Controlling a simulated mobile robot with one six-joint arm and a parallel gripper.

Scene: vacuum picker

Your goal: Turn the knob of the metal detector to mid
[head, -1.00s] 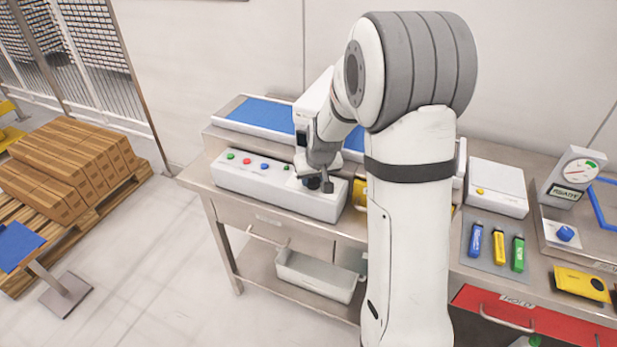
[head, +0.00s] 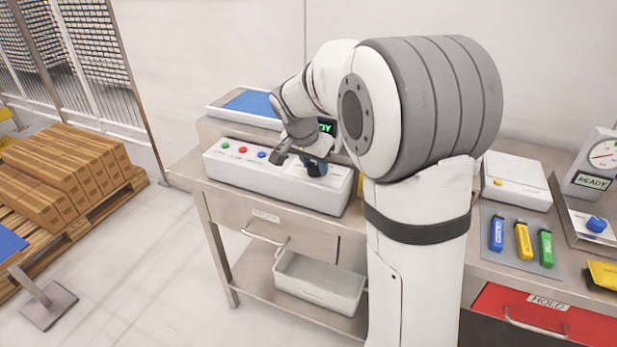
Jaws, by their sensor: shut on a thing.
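The metal detector is a long white control box (head: 235,171) on the steel bench, with a row of green, red and blue buttons.
A blue conveyor belt (head: 252,103) and a dark display with green letters (head: 326,127) stand behind the box. At right are blue, yellow and green sticks (head: 522,240), a white box (head: 517,180), and a gauge unit (head: 597,163) with a separate blue knob (head: 596,224).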

